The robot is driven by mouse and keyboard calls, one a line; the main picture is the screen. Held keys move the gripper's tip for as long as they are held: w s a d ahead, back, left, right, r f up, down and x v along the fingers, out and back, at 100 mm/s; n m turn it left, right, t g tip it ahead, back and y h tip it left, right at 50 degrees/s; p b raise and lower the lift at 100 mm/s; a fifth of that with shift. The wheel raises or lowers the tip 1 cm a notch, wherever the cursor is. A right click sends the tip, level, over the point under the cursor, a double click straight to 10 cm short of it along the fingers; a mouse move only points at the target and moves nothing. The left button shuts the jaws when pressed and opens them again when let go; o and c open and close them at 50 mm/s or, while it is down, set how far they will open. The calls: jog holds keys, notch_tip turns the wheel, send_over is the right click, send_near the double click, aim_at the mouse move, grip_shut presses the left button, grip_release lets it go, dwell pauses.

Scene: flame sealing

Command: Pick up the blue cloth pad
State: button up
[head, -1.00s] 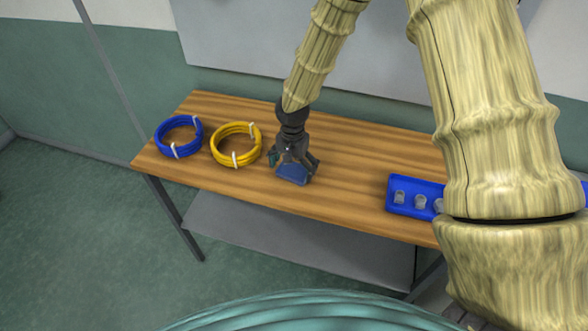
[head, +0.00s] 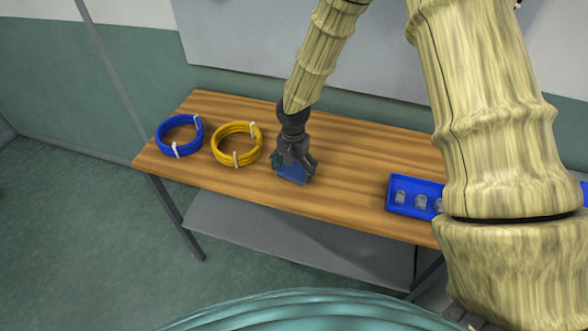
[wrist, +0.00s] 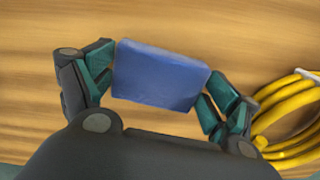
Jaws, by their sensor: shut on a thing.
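The blue cloth pad (wrist: 160,75) is a flat blue block, held between the two teal-tipped fingers of my gripper (wrist: 159,88) in the wrist view. One finger touches its left end and the other its right end. In the head view the pad (head: 292,174) shows below my gripper (head: 294,168), at the front middle of the wooden table. The fingers hide part of it there. I cannot tell whether the pad still touches the table.
A yellow coil (head: 236,144) lies on the table (head: 340,205) just left of my gripper, with a blue coil (head: 180,135) further left. A blue tray (head: 412,210) with several small clear cups stands to the right, partly hidden by my arm. Bare wood lies between pad and tray.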

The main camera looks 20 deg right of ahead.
aim_at(294, 171)
jog(key=shift+r+b, duration=0.35)
jog(key=shift+r, duration=0.15)
jog(key=shift+s+r+b, duration=0.25)
jog(key=shift+r+b, duration=0.5)
jog(key=shift+r, duration=0.35)
jog(key=s+a+r+b, duration=0.1)
jog(key=s+b, duration=0.3)
jog(key=s, duration=1.1)
jog(key=shift+s+r+b, duration=0.25)
jog(key=shift+r+b, duration=0.05)
jog(key=shift+r, duration=0.05)
